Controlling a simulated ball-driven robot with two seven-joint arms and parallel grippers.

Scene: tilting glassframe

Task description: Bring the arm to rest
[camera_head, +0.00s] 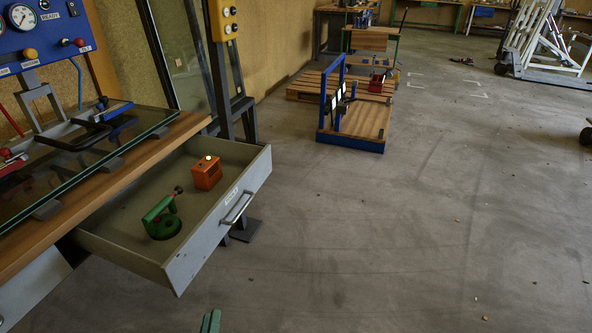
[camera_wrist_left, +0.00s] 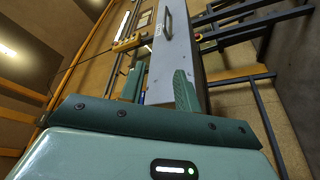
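My left gripper (camera_head: 211,321) shows only as a small green tip at the bottom edge of the head view, in front of and apart from the drawer. In the left wrist view the left gripper (camera_wrist_left: 160,88) has its two green fingers apart, with nothing held between them. The grey drawer front (camera_wrist_left: 172,60) with its handle (camera_wrist_left: 168,22) shows beyond the fingers. The rest of the left arm is out of the head view. My right gripper is in neither view.
The open grey drawer (camera_head: 222,228) juts out from the wooden bench (camera_head: 45,235); it holds a green suction lifter (camera_head: 163,222) and an orange box (camera_head: 206,173). A glass sheet (camera_head: 100,155) lies above. A blue-framed cart (camera_head: 350,143) stands beyond. The floor (camera_head: 420,230) to the right is clear.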

